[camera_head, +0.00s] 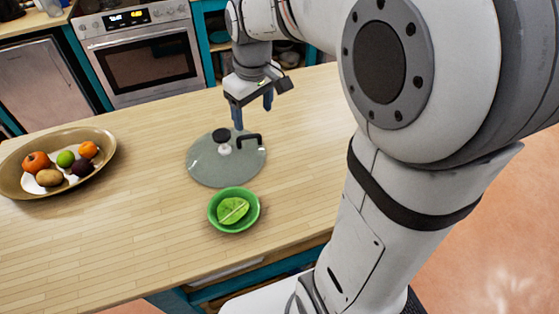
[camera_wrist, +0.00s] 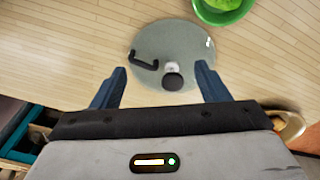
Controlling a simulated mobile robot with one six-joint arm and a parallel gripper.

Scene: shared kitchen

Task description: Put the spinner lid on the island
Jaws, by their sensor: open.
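The spinner lid (camera_head: 208,165) is a round, see-through disc with a black knob and a black bent handle on top. It rests on the wooden island (camera_head: 150,225) in the head view. In the wrist view the lid (camera_wrist: 192,45) lies beyond my fingertips, with its knob and handle between and ahead of them. My gripper (camera_head: 253,115) is open and empty, pointing down above the lid's far edge. Both blue fingers of my gripper (camera_wrist: 162,82) show apart in the wrist view, with nothing between them but the view of lid and wood.
A green bowl (camera_head: 213,214) holding a green leafy item stands just in front of the lid. A large oval dish (camera_head: 103,150) of fruit sits at the left. An oven (camera_head: 145,60) stands behind. Bare wood lies between dish and lid.

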